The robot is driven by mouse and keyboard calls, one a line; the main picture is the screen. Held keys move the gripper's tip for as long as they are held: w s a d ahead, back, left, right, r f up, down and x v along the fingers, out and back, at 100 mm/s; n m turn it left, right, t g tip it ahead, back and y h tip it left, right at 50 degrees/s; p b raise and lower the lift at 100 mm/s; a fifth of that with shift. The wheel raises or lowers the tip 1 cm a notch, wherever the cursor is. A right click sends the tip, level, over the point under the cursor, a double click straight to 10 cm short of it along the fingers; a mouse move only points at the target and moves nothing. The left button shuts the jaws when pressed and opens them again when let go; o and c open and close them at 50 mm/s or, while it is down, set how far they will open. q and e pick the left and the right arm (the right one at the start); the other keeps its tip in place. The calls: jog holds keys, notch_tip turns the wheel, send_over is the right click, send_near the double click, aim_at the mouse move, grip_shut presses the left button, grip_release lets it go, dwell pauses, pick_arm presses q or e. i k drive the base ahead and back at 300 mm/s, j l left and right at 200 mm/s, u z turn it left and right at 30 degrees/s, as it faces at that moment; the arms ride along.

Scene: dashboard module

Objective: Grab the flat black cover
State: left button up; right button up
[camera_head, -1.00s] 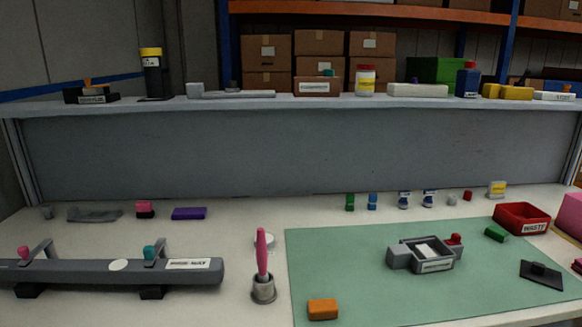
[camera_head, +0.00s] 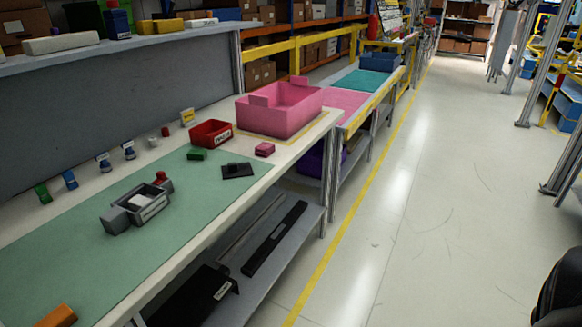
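A flat black cover (camera_head: 240,171), a thin dark plate with a small raised knob, lies on the right end of the green mat (camera_head: 75,262), near the table's front edge. A grey open housing (camera_head: 148,208) with a white label and a red knob sits on the mat to its left. A long black bar (camera_head: 275,240) and a wide black panel (camera_head: 192,298) lie on the lower shelf under the table. Neither of my grippers is in view.
A green block (camera_head: 196,154), a red bin (camera_head: 211,133), a pink block (camera_head: 264,149) and a large pink crate (camera_head: 281,107) stand near the cover. The floor (camera_head: 420,220) right of the tables is clear. A dark rounded shape is cut off at bottom right.

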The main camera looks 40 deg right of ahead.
aim_at(233, 170)
jog(key=z, duration=0.75)
